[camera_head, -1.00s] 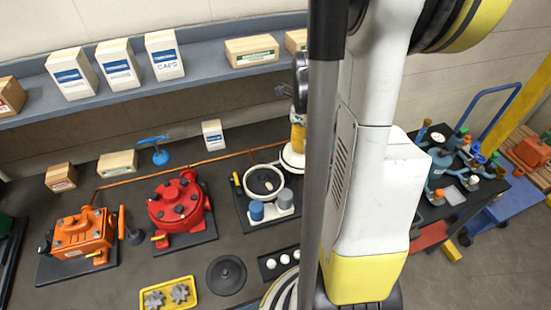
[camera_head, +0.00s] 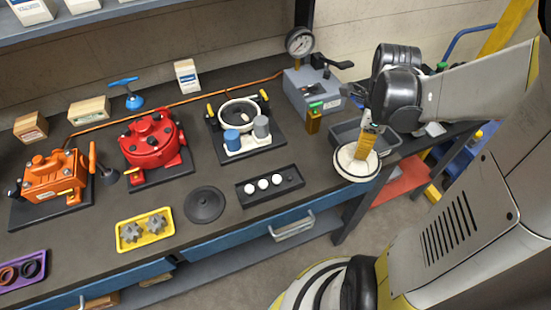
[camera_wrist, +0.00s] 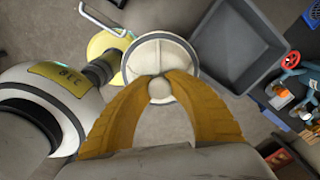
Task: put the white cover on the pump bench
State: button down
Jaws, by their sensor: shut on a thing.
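The white cover (camera_head: 357,165) is a round, shallow white disc with a knob in its middle. My gripper (camera_head: 366,141) is shut on this knob. In the wrist view the yellow fingers (camera_wrist: 160,84) close on the knob, with the ribbed face of the cover (camera_wrist: 160,48) beyond them. In the head view the cover overlaps the front right corner of the dark pump bench (camera_head: 225,172). The wrist view shows floor around it, so it hangs clear of the bench top. Its height is hard to tell.
A grey tray (camera_wrist: 237,42) lies close beside the cover. On the bench are an open white-ringed pump (camera_head: 240,112), a red pump (camera_head: 152,140), an orange pump (camera_head: 54,175), a black disc (camera_head: 205,204), a black ball holder (camera_head: 270,186) and a gauge box (camera_head: 312,90).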

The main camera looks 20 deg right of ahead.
jog(key=w+a+f+b, duration=0.1)
jog(key=w+f, duration=0.1)
jog(key=w, duration=0.1)
jog(key=w+a+f+b, duration=0.1)
jog(key=w+a+f, duration=0.1)
jog(key=w, duration=0.2)
jog(key=w+a+f+b, duration=0.1)
jog(key=w+a+f, duration=0.1)
jog(key=w+f, duration=0.1)
jog(key=shift+w+a, duration=0.15)
jog(key=shift+w, duration=0.2)
jog(key=shift+f+b, duration=0.9)
jog(key=shift+f, duration=1.1)
jog(key=shift+s, duration=0.1)
jog(key=shift+f, duration=0.15)
jog(key=c, duration=1.4)
grip_release()
